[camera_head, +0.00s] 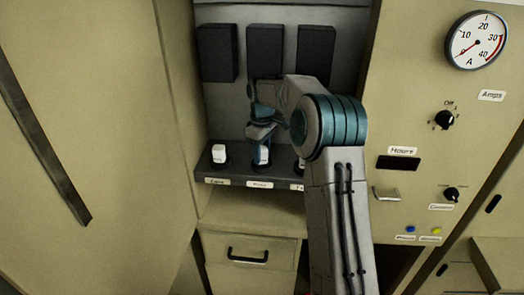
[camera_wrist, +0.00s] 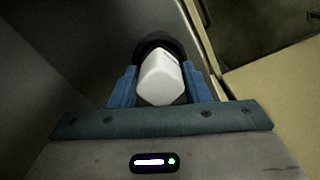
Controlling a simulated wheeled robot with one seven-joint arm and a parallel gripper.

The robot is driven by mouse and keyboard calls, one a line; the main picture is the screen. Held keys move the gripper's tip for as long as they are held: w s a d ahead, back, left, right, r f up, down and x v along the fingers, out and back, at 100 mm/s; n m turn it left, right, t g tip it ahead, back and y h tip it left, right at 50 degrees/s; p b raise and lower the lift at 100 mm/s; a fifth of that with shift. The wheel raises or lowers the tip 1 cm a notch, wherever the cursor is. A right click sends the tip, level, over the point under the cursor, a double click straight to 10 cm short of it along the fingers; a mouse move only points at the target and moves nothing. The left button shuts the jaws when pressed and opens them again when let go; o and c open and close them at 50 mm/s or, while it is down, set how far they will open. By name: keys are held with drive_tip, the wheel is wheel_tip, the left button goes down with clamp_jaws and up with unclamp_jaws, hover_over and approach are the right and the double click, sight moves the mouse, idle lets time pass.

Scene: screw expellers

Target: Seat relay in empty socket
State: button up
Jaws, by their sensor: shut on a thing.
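My gripper (camera_head: 262,147) is over the dark ledge, shut on the middle white relay (camera_head: 263,156). In the wrist view, the blue fingers of my gripper (camera_wrist: 160,90) stand on both sides of the white, block-shaped relay (camera_wrist: 162,80). A round black socket or base (camera_wrist: 158,42) shows just beyond the relay. I cannot tell whether the relay is fully down in it. A second white relay (camera_head: 218,154) stands upright at the left of the ledge, in a dark round base. A third white piece (camera_head: 301,165) at the right is mostly hidden by my arm.
The ledge (camera_head: 240,174) carries white labels along its front. Three dark boxes (camera_head: 264,52) hang on the back wall above. Cabinet walls close in on the left and right. A drawer (camera_head: 247,252) lies below. A gauge panel (camera_head: 425,120) with knobs is at the right.

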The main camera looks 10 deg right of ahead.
sight(262, 149)
drive_tip(key=shift+f, duration=0.35)
drive_tip(key=o, duration=0.7)
drive_tip(key=shift+r, duration=0.1)
wheel_tip(262, 149, up, 8)
drive_tip(key=p, duration=0.6)
drive_tip(key=shift+r, duration=1.45)
